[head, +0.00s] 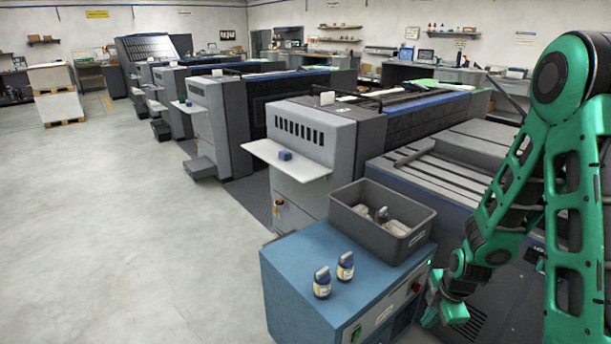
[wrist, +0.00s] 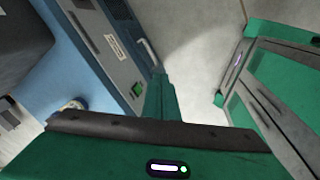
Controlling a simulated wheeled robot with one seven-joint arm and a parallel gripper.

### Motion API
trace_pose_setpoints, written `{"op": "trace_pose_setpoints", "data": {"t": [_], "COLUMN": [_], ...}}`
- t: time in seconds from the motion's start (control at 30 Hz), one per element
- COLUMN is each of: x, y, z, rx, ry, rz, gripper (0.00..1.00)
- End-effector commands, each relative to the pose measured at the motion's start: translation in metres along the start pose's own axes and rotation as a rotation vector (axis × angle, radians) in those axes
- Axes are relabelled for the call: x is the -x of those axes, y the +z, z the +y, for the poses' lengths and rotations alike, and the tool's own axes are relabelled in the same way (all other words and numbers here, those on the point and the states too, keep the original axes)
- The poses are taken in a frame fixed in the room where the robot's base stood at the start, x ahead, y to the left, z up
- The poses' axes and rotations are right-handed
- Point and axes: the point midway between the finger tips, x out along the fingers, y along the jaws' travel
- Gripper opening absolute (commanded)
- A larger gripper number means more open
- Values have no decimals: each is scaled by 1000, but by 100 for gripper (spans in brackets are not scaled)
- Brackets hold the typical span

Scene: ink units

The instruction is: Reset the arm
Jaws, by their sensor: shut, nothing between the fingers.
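My green arm (head: 570,170) stands folded along the right side of the head view. Its lower end with my gripper (head: 436,312) hangs low beside the right side of the blue cabinet (head: 300,262). My gripper also shows in the wrist view (wrist: 158,95), with green fingers shut and nothing visible between them. The wrist view looks along the cabinet's side, with its panel, label and handle, towards the floor. Whether my gripper touches the cabinet cannot be told.
A row of grey printing units (head: 305,140) stretches back. The concrete floor (head: 120,220) at left is clear.

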Motion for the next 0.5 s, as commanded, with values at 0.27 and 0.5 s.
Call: {"op": "trace_pose_setpoints", "data": {"t": [0.27,0.5], "x": [92,166], "y": [37,58], "z": [-18,-52], "rx": [-475,-921], "ry": [-28,-32], "rz": [-94,-161], "gripper": [0,0]}}
